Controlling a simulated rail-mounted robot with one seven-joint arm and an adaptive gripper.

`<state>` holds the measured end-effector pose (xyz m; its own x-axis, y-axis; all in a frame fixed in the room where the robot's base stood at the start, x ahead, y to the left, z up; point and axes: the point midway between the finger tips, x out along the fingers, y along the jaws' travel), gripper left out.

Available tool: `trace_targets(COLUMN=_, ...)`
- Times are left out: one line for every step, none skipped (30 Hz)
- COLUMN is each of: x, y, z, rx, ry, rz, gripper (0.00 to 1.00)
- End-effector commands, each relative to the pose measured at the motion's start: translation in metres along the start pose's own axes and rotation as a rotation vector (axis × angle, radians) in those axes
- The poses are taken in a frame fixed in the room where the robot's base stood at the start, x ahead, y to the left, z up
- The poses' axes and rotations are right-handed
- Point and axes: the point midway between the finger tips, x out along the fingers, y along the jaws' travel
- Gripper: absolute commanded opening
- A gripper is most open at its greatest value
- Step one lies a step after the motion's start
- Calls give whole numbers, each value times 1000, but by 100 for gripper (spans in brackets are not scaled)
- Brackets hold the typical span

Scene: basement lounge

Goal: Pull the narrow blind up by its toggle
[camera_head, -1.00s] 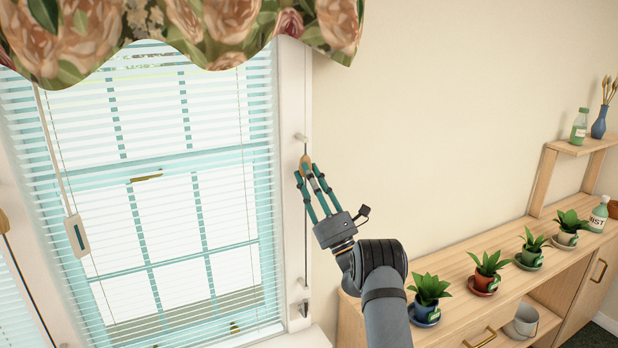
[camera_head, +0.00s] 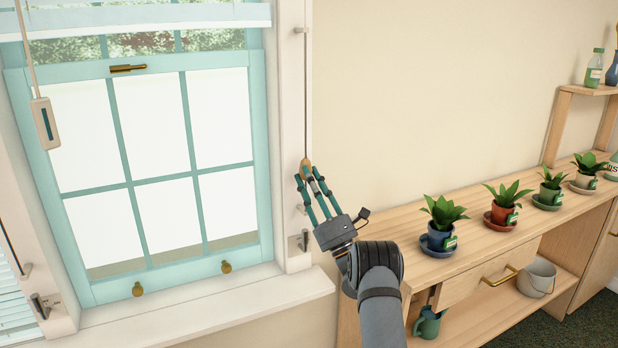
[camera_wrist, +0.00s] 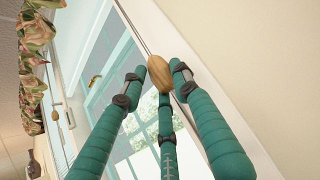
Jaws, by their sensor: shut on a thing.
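My gripper (camera_head: 311,178) has slender teal fingers shut on a wooden toggle (camera_head: 306,164) beside the right frame of the window. In the wrist view the toggle (camera_wrist: 159,77) sits at the fingertips, partly covered by them. A taut cord (camera_head: 306,90) runs from the toggle up to a white peg (camera_head: 301,31). This window's blind (camera_head: 140,20) is gathered high, its pale lower edge crossing the top of the picture, and the panes below are bare. Its upper part is out of view. Another blind (camera_head: 14,300) hangs lowered at the far left, mostly cut off.
A metal cleat (camera_head: 304,241) is on the frame below my gripper. A white hanging handle (camera_head: 45,123) is at left. The sill (camera_head: 210,308) is clear. A wooden shelf unit (camera_head: 400,235) with several potted plants stands close on the right.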

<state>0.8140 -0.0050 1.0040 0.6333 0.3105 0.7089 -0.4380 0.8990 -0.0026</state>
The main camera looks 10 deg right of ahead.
Motion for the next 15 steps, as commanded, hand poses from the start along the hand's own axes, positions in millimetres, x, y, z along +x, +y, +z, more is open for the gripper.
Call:
trace_targets(x=-15, y=-5, z=-13, rx=-5, ry=6, rz=-11, gripper=0)
trace_targets(x=-17, y=-5, z=-16, rx=-5, ry=6, rz=-10, gripper=0)
trace_targets(x=-20, y=-5, z=-18, rx=-5, ry=6, rz=-10, gripper=0)
trace_targets(x=-22, y=-5, z=-20, rx=-5, ry=6, rz=-10, gripper=0)
trace_targets(x=-24, y=-5, z=-22, rx=-5, ry=6, rz=-10, gripper=0)
trace_targets(x=-25, y=-5, z=-24, rx=-6, ry=6, rz=-10, gripper=0)
trace_targets(x=-26, y=-5, z=-24, rx=-6, ry=6, rz=-10, gripper=0)
trace_targets(x=-27, y=-5, z=-25, rx=-6, ry=6, rz=-10, gripper=0)
trace_targets(x=-28, y=-5, z=-26, rx=-6, ry=6, rz=-10, gripper=0)
trace_targets(x=-28, y=-5, z=-26, rx=-6, ry=6, rz=-10, gripper=0)
trace_targets(x=-28, y=-5, z=-26, rx=-6, ry=6, rz=-10, gripper=0)
trace_targets(x=-28, y=-5, z=-26, rx=-6, ry=6, rz=-10, gripper=0)
trace_targets(x=-28, y=-5, z=-26, rx=-6, ry=6, rz=-11, gripper=0)
trace_targets(x=-28, y=-5, z=-26, rx=-6, ry=6, rz=-11, gripper=0)
trace_targets(x=-28, y=-5, z=-26, rx=-6, ry=6, rz=-11, gripper=0)
